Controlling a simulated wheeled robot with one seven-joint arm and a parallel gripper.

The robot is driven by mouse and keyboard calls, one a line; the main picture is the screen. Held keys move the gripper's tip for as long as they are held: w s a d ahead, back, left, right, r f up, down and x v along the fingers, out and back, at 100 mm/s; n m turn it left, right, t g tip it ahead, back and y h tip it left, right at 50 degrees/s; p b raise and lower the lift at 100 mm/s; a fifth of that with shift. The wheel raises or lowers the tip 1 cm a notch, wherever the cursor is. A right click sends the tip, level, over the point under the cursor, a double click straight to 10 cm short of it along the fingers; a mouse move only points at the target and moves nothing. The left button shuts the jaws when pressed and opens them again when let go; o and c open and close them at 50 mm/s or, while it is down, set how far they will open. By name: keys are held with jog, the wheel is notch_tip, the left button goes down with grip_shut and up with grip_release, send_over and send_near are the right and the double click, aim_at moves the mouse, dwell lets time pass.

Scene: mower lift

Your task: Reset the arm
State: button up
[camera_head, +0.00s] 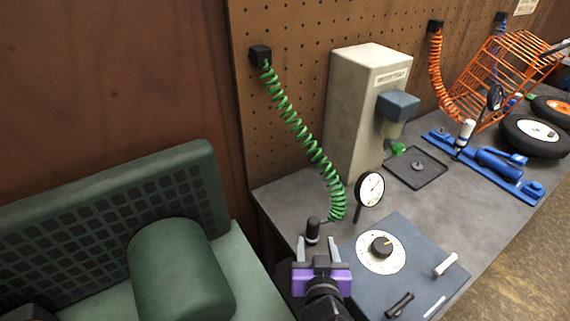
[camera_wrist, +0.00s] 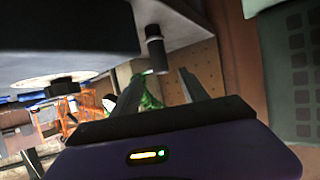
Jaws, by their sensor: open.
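My gripper (camera_head: 320,252), with a purple body and grey fingers, is at the near left edge of the grey workbench (camera_head: 290,195). Its fingers are apart. In the head view a black cylindrical plug (camera_head: 312,230) on the end of a green coiled cord (camera_head: 300,130) shows just beyond and between the fingertips. In the wrist view the black plug (camera_wrist: 156,50) is ahead of the fingers (camera_wrist: 156,95); I cannot tell whether they touch it. My gripper's lower part runs out of the head view at the bottom.
A dark panel with a dial (camera_head: 381,246) lies right of my gripper, with a round gauge (camera_head: 369,189) behind it. A beige machine (camera_head: 350,110) stands at the back. A blue tool (camera_head: 490,170), wheel (camera_head: 533,135) and orange basket (camera_head: 490,80) are farther right. Green equipment (camera_head: 180,270) is at left.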

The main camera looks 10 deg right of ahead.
jog(key=s+a+r+n+t+y, duration=0.3)
jog(key=s+a+r+n+y, duration=0.1)
jog(key=s+r+y, duration=0.1)
jog(key=s+d, duration=0.3)
jog(key=s, duration=1.1)
jog(key=s+d+r+g+h, duration=0.1)
jog(key=s+d, duration=0.3)
jog(key=s, duration=1)
jog(key=shift+d+m, duration=0.25)
jog(key=shift+m, duration=0.15)
jog(key=shift+s, duration=0.1)
